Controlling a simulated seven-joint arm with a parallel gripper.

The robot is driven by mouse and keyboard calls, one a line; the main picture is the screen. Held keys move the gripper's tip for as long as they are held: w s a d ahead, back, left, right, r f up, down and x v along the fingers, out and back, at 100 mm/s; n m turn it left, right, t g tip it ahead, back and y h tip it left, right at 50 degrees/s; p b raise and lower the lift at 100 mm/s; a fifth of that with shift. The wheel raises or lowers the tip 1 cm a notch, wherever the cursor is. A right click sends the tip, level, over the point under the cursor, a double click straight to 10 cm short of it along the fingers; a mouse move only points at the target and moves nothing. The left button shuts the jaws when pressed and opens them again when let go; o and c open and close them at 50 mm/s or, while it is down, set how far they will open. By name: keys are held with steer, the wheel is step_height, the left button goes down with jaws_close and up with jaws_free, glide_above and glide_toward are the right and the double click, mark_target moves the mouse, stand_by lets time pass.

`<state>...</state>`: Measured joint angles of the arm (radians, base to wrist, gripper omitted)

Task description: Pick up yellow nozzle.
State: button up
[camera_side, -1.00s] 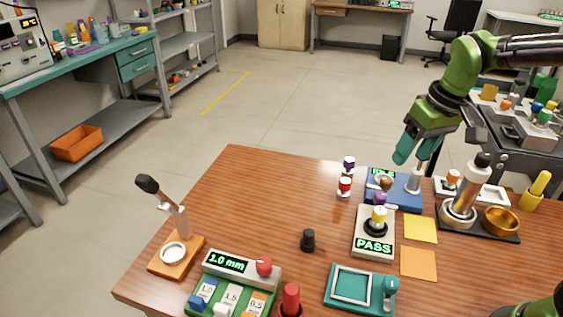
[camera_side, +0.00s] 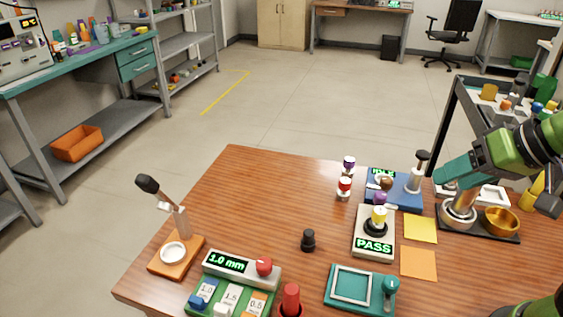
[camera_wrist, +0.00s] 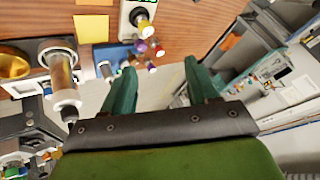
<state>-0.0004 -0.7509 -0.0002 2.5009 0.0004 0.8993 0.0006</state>
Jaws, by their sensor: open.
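A small yellow nozzle (camera_side: 379,214) stands upright on a black ring on the white device reading PASS (camera_side: 362,240). In the wrist view the yellow nozzle (camera_wrist: 141,20) shows near the top, beyond the fingertips. My gripper (camera_side: 440,178) is over the right side of the table, to the right of the yellow nozzle and apart from it. Its two teal fingers are spread, with nothing between them in the wrist view (camera_wrist: 159,66). Another yellow piece (camera_side: 537,186) stands at the far right, partly hidden by my arm.
A blue device (camera_side: 408,196) with a white post stands behind the PASS device. Red and purple nozzles (camera_side: 345,187) stand left of it. A metal cylinder and gold bowl (camera_side: 500,221) sit on a black tray at right. The table's left middle is mostly clear.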

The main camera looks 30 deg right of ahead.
steer(key=shift+o, duration=0.9)
steer(key=n+g+h, duration=0.2)
steer(key=n+g, duration=0.2)
steer(key=g, duration=0.3)
glide_toward(380, 210)
steer(key=f, duration=0.5)
steer(key=shift+s+f, duration=0.3)
steer(key=shift+f, duration=0.05)
steer(key=shift+w+f, duration=0.15)
steer(key=shift+f, duration=1.3)
steer(key=shift+w+f, duration=0.2)
steer(key=shift+f, duration=1.3)
steer(key=shift+c, duration=0.3)
steer(key=c, duration=1.1)
